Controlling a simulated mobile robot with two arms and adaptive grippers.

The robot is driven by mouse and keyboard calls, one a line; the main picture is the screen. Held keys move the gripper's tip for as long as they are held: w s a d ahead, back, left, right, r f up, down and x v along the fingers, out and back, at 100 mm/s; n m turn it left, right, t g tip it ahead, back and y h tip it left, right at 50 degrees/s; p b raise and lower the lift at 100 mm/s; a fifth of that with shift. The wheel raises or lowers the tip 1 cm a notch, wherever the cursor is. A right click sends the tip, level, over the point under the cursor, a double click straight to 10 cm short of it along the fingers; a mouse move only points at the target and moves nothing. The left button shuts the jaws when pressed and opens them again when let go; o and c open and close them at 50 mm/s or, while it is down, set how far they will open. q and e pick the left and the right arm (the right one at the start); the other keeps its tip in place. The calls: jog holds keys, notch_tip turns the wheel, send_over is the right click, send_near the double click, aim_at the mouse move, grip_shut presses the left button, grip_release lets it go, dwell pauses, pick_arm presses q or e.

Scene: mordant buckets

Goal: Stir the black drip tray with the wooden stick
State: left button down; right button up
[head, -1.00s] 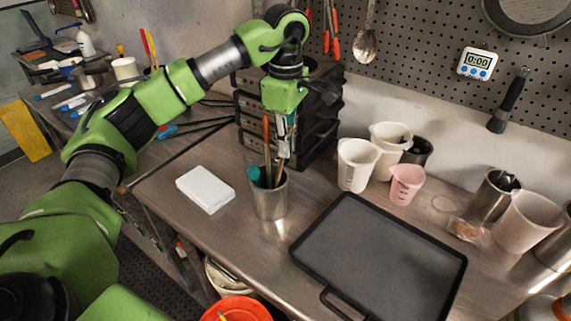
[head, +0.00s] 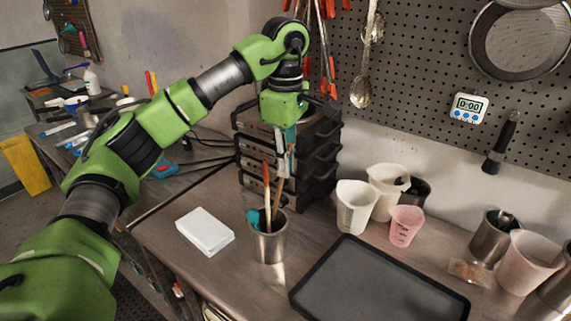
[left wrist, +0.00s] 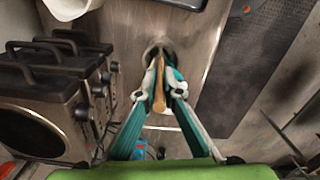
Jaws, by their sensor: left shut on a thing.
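The wooden stick (head: 277,192) stands nearly upright below my left gripper (head: 285,160). My left gripper is shut on its upper part, and the stick also shows between the fingers in the left wrist view (left wrist: 160,88). The stick's lower end is hidden at the metal cup (head: 268,245), so I cannot tell how deep it reaches. The black drip tray (head: 375,290) lies flat on the bench to the right of the cup, its near edge cut off by the frame. My right gripper is not in view.
A teal tool (head: 254,217) and an orange-handled tool (head: 266,180) stand in the cup. A white pad (head: 205,231) lies to its left. White beakers (head: 355,205) and a pink cup (head: 405,226) stand behind the tray.

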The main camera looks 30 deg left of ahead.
pick_arm(q)
notch_tip(320, 180, up, 2)
jog(key=shift+r+p, duration=0.1)
jog(key=shift+p, duration=0.5)
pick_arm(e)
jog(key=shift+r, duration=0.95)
pick_arm(q)
jog(key=shift+d, duration=0.2)
jog(key=s+d+f+h+p, duration=0.1)
jog(key=s+d+f+h, duration=0.15)
jog(key=d, duration=0.95)
jog(key=s+d+f+h+p, duration=0.1)
jog(key=d+f+h, duration=0.15)
jog(key=d, duration=0.85)
notch_tip(320, 180, down, 9)
jog(key=b, duration=0.5)
jog(key=shift+w+d+y+b, duration=0.15)
jog(key=shift+d+y+b, duration=0.1)
jog(key=shift+y+b, duration=0.1)
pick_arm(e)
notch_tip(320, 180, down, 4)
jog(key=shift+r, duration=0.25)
pick_arm(q)
jog(key=shift+d+f, duration=0.1)
